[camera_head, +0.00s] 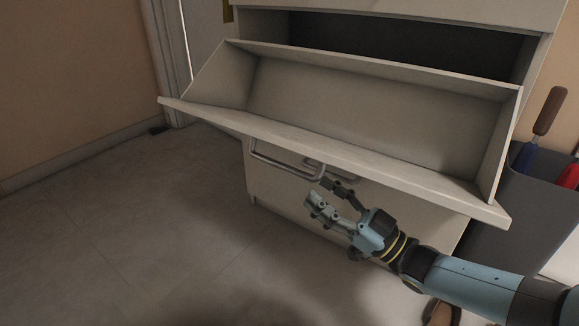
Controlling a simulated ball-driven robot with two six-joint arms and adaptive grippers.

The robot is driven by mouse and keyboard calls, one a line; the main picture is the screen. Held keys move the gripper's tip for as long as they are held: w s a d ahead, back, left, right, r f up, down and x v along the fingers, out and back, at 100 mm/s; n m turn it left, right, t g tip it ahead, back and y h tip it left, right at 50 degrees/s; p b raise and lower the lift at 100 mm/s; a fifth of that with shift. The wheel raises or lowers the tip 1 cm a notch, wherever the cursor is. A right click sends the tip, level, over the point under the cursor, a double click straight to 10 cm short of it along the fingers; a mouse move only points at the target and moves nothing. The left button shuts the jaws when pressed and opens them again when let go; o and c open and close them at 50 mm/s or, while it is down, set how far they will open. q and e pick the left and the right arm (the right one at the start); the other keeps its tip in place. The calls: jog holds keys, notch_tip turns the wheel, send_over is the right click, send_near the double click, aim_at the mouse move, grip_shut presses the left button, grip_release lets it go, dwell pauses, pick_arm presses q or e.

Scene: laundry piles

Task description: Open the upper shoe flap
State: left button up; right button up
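The upper shoe flap (365,112) of the pale cabinet is tilted out and down, showing an empty inside with a back panel and side walls. Its front edge faces me. A metal bar handle (283,167) shows below the flap's front edge, in front of the lower cabinet front (268,194). My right gripper (322,192) is open and empty, with its fingers just below the flap's edge, near the right end of the handle. I cannot tell whether it touches anything. My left gripper is not in view.
A grey bin (520,206) with a wooden-handled item (548,110) and a red item (569,177) stands against the cabinet's right side. A brown object (440,313) lies on the floor below my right arm. The tiled floor (120,235) at left is clear.

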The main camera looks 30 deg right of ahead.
aim_at(297, 175)
jog(key=b+x, duration=0.1)
jog(key=x, duration=0.6)
jog(key=shift+w+a, duration=0.1)
jog(key=shift+w, duration=0.1)
jog(key=shift+w+a+r, duration=0.2)
jog(key=shift+w+r, duration=0.05)
jog(key=shift+w, duration=0.15)
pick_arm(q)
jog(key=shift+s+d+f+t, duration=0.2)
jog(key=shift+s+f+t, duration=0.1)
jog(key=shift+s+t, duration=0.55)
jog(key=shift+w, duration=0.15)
pick_arm(e)
jog(key=shift+c, duration=0.2)
grip_shut()
